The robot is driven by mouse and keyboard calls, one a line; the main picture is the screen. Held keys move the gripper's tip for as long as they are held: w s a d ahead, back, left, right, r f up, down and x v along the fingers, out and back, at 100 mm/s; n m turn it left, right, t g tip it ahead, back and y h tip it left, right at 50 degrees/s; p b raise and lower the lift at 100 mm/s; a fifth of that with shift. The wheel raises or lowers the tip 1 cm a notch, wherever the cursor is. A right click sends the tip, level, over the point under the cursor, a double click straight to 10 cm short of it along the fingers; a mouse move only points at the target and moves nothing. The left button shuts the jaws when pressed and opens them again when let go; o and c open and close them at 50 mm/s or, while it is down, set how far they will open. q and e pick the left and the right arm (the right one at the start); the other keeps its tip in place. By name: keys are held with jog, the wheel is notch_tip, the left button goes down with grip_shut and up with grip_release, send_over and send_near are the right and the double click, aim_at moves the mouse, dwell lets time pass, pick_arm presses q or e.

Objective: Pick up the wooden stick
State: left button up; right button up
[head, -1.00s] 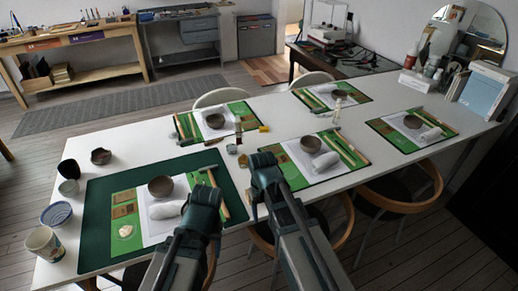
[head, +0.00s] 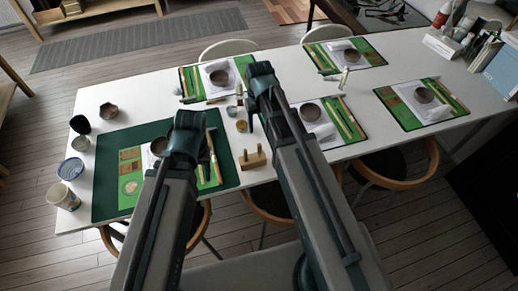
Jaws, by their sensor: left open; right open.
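A thin wooden stick (head: 215,158) lies on the right part of the dark green mat (head: 104,160) at the near left of the white table. Other mats hold similar sticks, such as one on the middle mat (head: 343,122). My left gripper (head: 188,122) is open over the near-left mat, just left of the stick, and partly hides a dark bowl (head: 158,145). My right gripper (head: 260,78) is open and higher in the picture, right of that mat and above the table's middle. Its fingertips are hard to make out.
A small wooden stand (head: 253,158) sits at the table's near edge, right of the near-left mat. Several cups and bowls, including a patterned cup (head: 63,196), line the left end. Small jars (head: 241,125) stand between the mats. Chairs (head: 398,165) are tucked along the near side.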

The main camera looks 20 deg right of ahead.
aim_at(259, 145)
notch_tip(259, 145, down, 8)
jog(key=b, duration=0.7)
jog(key=shift+f+b, duration=0.15)
jog(key=shift+b, duration=0.25)
jog(key=f+b, duration=0.5)
jog(key=shift+w+d+f, duration=0.1)
jog(key=shift+w+d, duration=0.05)
jog(key=shift+w, duration=0.2)
grip_shut()
